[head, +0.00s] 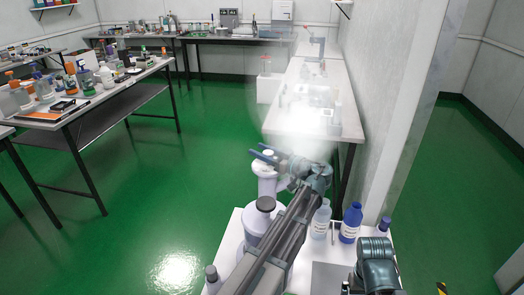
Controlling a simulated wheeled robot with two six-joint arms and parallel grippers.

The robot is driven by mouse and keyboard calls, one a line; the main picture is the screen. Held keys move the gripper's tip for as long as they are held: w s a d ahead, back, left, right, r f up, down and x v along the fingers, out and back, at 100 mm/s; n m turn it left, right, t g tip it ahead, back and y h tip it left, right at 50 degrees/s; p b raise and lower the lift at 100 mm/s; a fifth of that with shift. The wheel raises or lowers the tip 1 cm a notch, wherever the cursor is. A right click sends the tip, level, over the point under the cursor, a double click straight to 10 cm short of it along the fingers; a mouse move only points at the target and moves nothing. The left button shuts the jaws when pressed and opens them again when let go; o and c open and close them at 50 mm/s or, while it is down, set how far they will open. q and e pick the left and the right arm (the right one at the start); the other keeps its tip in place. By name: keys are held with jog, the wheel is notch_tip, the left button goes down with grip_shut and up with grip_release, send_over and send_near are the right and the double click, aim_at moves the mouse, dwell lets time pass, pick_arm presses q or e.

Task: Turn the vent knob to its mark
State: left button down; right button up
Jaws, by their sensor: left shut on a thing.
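A white vessel (268,184) stands at the far edge of the white worktop in front of me. A small pale knob (268,154) is at its top; its mark is too small to see. My left gripper (263,155) is at the top of this vessel, with its blue fingers shut on the knob. White mist (305,125) hangs just beyond the gripper and blurs what is behind it. My right gripper is not in view; only part of my right arm shows at the lower right.
A white vessel with a dark cap (265,204) stands nearer on the worktop (226,245). A clear bottle (321,220) and a blue bottle (351,222) stand right of my left arm. A cluttered bench (150,72) is at left. Green floor (150,200) lies open between.

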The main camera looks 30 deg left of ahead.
pick_arm(q)
jog(key=shift+s+n+g, duration=0.15)
jog(key=shift+n+g, duration=0.55)
jog(key=shift+g, duration=0.4)
jog(key=shift+s, duration=0.1)
jog(key=shift+c, duration=1.8)
grip_release()
jog(key=d, duration=1.3)
jog(key=shift+s+d, duration=0.35)
jog(key=shift+s, duration=0.05)
